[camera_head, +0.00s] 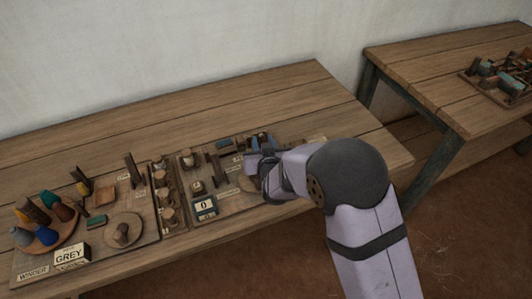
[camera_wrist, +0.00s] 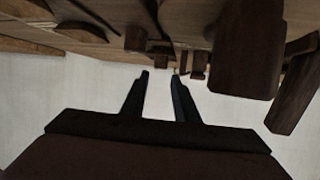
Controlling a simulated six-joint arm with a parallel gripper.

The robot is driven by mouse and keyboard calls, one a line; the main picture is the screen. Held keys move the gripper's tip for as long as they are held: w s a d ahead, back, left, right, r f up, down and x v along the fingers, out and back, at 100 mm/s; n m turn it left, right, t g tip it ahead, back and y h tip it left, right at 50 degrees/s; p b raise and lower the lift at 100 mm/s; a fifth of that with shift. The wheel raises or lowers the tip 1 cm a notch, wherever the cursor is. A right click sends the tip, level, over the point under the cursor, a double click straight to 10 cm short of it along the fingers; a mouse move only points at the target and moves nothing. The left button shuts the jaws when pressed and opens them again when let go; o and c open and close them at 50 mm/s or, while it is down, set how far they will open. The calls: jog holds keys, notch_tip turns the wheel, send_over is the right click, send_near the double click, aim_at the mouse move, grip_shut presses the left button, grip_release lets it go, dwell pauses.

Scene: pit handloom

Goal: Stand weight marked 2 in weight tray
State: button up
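My gripper (camera_head: 255,163) is over the right board on the near table, low among its small parts and pointing left. In the wrist view my gripper (camera_wrist: 161,75) has its two dark fingers apart, with nothing seen held between them. Several round wooden pieces (camera_head: 165,195) stand in a column left of the right board. They look like weights, but no mark 2 can be read. A small wooden piece with a pale top (camera_head: 196,187) stands on the board above a card reading 0 (camera_head: 205,208). I cannot tell which part is the weight tray.
The left board holds a round tray (camera_head: 50,233) of coloured cones, a GREY card (camera_head: 70,254) and a round wooden disc (camera_head: 123,231). Dark upright wooden parts (camera_wrist: 248,50) hang close right of my fingers in the wrist view. The table's back strip (camera_head: 200,105) is clear.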

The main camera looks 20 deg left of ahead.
jog(key=shift+b+v, duration=0.4)
jog(key=shift+v, duration=3.1)
jog(key=d+g, duration=0.1)
jog(key=d, duration=0.2)
jog(key=d+f+m+h, duration=0.1)
jog(key=d, duration=0.2)
jog(key=d+f+g+h, duration=0.1)
jog(key=d, duration=0.2)
jog(key=shift+w+d+f+g, duration=0.2)
jog(key=shift+w+d+g, duration=0.1)
jog(key=shift+w+d, duration=0.1)
jog(key=s+d, duration=0.1)
jog(key=d, duration=0.1)
jog(key=d+f+m+g+h, duration=0.1)
jog(key=d, duration=0.2)
jog(key=s+d+g, duration=0.1)
jog(key=d, duration=0.2)
jog(key=shift+s+d+f+h, duration=0.1)
jog(key=shift+s+f+h, duration=0.15)
jog(key=shift+s+h, duration=0.05)
jog(key=s+d+m+g+h, duration=0.3)
jog(key=s+d+g, duration=0.4)
jog(key=s+d, duration=1)
jog(key=shift+s+d+f+m, duration=0.25)
jog(key=shift+d+m, duration=0.25)
jog(key=shift+d, duration=0.25)
notch_tip(320, 180, up, 5)
jog(key=p, duration=0.5)
